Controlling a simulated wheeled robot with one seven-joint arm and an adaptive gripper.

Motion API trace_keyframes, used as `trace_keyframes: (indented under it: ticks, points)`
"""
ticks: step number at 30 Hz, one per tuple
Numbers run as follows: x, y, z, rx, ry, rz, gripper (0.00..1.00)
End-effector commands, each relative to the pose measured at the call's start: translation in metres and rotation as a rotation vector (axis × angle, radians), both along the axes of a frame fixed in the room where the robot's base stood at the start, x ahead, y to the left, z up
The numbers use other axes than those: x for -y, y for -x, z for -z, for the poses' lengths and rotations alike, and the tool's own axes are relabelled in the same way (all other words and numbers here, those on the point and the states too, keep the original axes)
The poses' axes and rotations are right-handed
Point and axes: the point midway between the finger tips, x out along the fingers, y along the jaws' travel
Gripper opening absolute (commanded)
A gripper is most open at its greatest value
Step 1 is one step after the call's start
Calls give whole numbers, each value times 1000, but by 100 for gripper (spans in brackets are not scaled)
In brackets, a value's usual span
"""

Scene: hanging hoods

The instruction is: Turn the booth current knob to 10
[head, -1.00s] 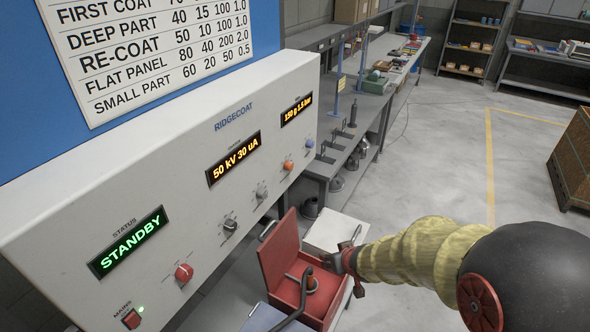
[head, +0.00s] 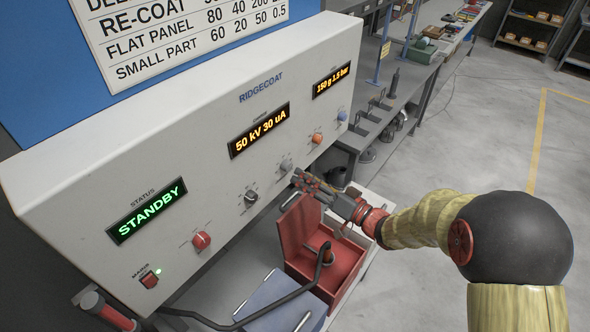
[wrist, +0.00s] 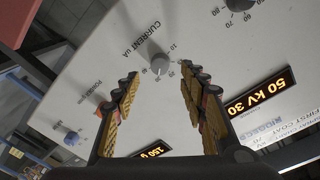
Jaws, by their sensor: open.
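The booth current knob (wrist: 159,67) is a light grey knob on the white control panel (head: 180,150). In the wrist view it is marked CURRENT uA, with a small dial scale that includes a 10. In the head view it is the light grey knob (head: 285,165) below the lit display (head: 259,130), which reads 50 kV 30 uA. My gripper (head: 299,179) is open in front of the panel, just below and right of this knob. In the wrist view its two yellow-padded fingers point towards the knob, which shows between the tips. Contact cannot be told.
A dark grey knob (head: 251,197) and an orange knob (head: 317,138) flank the current knob. A blue knob (head: 342,116) and a red knob (head: 201,240) sit further along. An open red toolbox (head: 340,265) stands below my arm. A grey workbench (head: 425,75) is behind.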

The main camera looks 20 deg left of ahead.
Motion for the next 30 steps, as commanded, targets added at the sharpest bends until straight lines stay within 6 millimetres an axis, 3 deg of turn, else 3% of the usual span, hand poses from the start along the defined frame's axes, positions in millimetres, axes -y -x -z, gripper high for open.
trace_keyframes:
  ticks: [4,10,21,30]
  points:
    - [-23,-10,0,2,1,-3,43]
    - [-42,-20,0,1,2,-1,43]
    - [-46,-23,0,1,2,2,43]
    - [-46,-23,0,2,2,2,26]
